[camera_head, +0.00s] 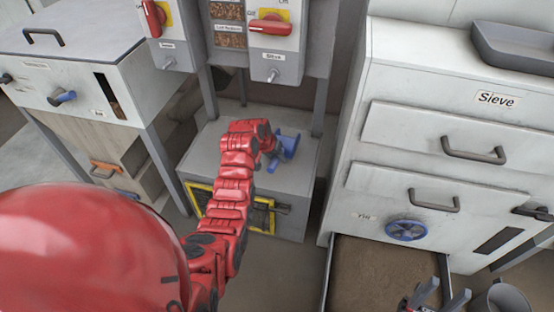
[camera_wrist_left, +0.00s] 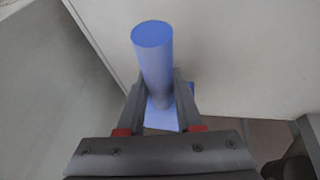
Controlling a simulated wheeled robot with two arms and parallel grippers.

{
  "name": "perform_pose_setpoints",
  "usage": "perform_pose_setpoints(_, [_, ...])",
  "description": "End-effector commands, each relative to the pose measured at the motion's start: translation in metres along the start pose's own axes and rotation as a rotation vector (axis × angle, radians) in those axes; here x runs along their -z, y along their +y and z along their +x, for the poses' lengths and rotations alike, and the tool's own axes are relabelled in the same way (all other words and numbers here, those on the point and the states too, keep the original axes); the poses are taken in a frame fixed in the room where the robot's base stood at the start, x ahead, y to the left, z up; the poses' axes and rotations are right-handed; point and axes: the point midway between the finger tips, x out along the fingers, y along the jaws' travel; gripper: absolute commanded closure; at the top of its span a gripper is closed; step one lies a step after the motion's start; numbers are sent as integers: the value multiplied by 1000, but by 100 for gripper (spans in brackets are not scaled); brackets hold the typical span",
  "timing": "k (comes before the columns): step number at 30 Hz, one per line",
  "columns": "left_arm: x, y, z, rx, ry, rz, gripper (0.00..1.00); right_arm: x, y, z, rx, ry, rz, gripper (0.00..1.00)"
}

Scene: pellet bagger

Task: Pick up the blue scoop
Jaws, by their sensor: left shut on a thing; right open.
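The blue scoop (camera_head: 287,145) is above or at the top of the grey box under the hoppers in the head view. I cannot tell whether it touches the box. My left gripper (camera_head: 274,142) is at the scoop, mostly hidden behind my red arm. In the left wrist view the fingers of the left gripper (camera_wrist_left: 160,85) are shut on the round blue handle (camera_wrist_left: 153,55), whose end sticks out past them. Part of the scoop's blue body shows below, between the fingers. My right gripper (camera_head: 436,296) is open and empty at the bottom right.
The grey box (camera_head: 225,165) has a yellow-framed front. Hopper legs and red-handled valves (camera_head: 270,26) stand close above and behind. The sieve cabinet (camera_head: 430,128) is at right, with a brown-filled tray (camera_head: 385,270) below. A grey cup (camera_head: 502,300) is beside my right gripper.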

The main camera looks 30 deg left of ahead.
Motion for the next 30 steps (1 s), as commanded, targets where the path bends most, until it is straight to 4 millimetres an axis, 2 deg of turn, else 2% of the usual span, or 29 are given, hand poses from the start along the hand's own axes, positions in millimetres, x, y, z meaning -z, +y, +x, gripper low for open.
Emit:
perform_pose_setpoints(15, [-98, 52, -38, -1, -6, 0, 100, 3, 1, 19, 0, 0, 0, 51])
perform_pose_setpoints(21, [-120, 64, -47, -1, -4, -1, 100, 4, 1, 22, 0, 0, 0, 51])
perform_pose_setpoints(30, [-127, 68, -51, 0, -3, -1, 100, 4, 1, 23, 0, 0, 0, 51])
